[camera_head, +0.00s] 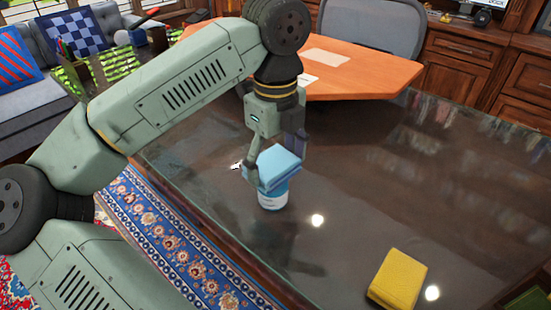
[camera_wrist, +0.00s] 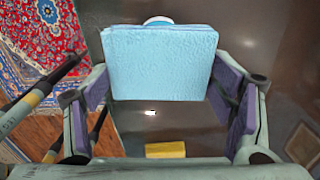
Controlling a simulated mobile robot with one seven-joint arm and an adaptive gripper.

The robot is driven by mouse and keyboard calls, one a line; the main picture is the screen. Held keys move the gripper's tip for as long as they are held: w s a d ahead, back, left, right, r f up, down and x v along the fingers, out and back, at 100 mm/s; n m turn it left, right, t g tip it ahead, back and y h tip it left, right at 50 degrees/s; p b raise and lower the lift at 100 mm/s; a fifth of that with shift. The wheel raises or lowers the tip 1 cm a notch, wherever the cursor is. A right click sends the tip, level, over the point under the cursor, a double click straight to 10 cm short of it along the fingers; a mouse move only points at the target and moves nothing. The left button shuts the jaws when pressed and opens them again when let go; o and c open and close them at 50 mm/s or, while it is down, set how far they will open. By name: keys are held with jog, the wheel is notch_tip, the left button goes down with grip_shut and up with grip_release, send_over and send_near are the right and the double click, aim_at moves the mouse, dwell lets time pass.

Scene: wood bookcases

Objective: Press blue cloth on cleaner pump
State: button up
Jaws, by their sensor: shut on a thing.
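The blue cloth (camera_head: 279,166) is a folded light-blue block, held between the fingers of my gripper (camera_head: 277,160) in the head view. In the wrist view the cloth (camera_wrist: 160,62) spans much of the space between the purple finger pads of my gripper (camera_wrist: 168,100). The cleaner pump (camera_head: 272,198) is a blue and white container standing on the dark glossy table, directly under the cloth. The cloth covers its top, and I cannot tell whether they touch. A bit of the container (camera_wrist: 158,20) shows beyond the cloth's far edge in the wrist view.
A yellow block (camera_head: 398,279) lies on the dark table (camera_head: 370,170) at the front right; it also shows in the wrist view (camera_wrist: 165,150). An orange wooden desk (camera_head: 350,77) and a grey chair (camera_head: 372,28) are behind.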

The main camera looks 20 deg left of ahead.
aim_at(275, 163)
jog(key=shift+r+p, duration=2)
jog(key=shift+r, duration=1.45)
